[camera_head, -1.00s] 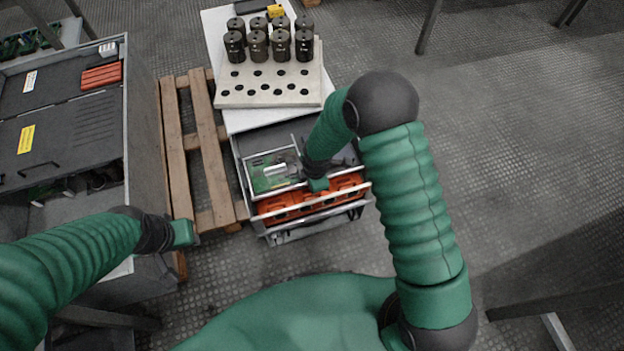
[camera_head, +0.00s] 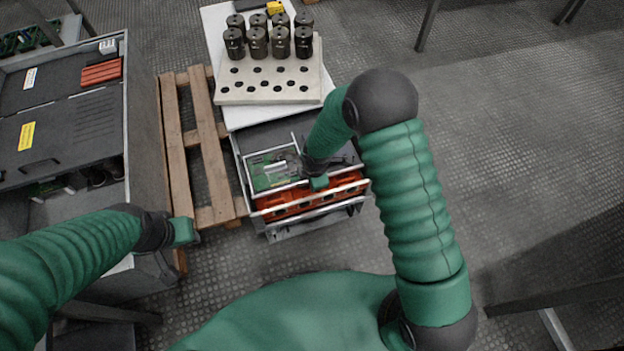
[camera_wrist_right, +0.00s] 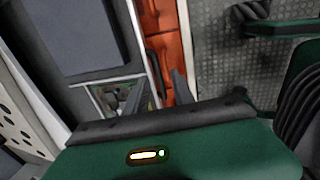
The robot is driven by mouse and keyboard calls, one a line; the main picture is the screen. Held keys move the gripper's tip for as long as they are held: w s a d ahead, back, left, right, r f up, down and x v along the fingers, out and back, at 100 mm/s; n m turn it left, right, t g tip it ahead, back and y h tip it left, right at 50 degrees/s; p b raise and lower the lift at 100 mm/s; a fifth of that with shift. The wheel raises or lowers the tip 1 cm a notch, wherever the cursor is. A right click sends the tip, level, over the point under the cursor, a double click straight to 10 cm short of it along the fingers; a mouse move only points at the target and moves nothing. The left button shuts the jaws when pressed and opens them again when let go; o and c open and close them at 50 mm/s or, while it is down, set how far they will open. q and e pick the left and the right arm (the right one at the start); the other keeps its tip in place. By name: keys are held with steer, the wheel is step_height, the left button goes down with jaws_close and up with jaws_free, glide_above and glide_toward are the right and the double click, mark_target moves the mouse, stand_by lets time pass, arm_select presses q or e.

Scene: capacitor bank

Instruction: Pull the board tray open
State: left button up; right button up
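The board tray (camera_head: 247,176) holds a green circuit board (camera_head: 265,178) and sits in the low rack at the centre of the head view. My right gripper (camera_head: 311,163) reaches down over the tray's front right part; its forearm hides some of the tray. In the right wrist view, its two dark fingers (camera_wrist_right: 158,92) are apart, one on each side of a narrow strip by the orange part. I see no clear contact there.
An orange unit (camera_head: 290,210) lies along the rack's front. Behind is a pale perforated block (camera_head: 245,98) with several black capacitors (camera_head: 258,42). A wooden pallet (camera_head: 180,150) and a grey cabinet (camera_head: 70,125) stand left. The floor (camera_head: 520,150) at right is largely clear.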

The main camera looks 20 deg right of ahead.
steer(key=s+r+p, duration=0.3)
steer(key=r+p, duration=0.4)
steer(key=r, duration=0.9)
steer(key=shift+r, duration=0.2)
steer(key=shift+d, duration=0.1)
steer(key=s+d+r+m, duration=0.3)
steer(key=s+r+m, duration=0.25)
steer(key=m, duration=0.35)
steer(key=s+d+r+m, duration=0.3)
steer(key=s+r+m, duration=0.1)
steer(key=s+m, duration=0.4)
step_height(320, 180, up, 22)
steer(key=w+m+p, duration=0.1)
steer(key=p, duration=2.1)
steer(key=shift+w+a+p, duration=0.25)
steer(key=shift+w+p, duration=0.05)
steer(key=shift+f, duration=0.1)
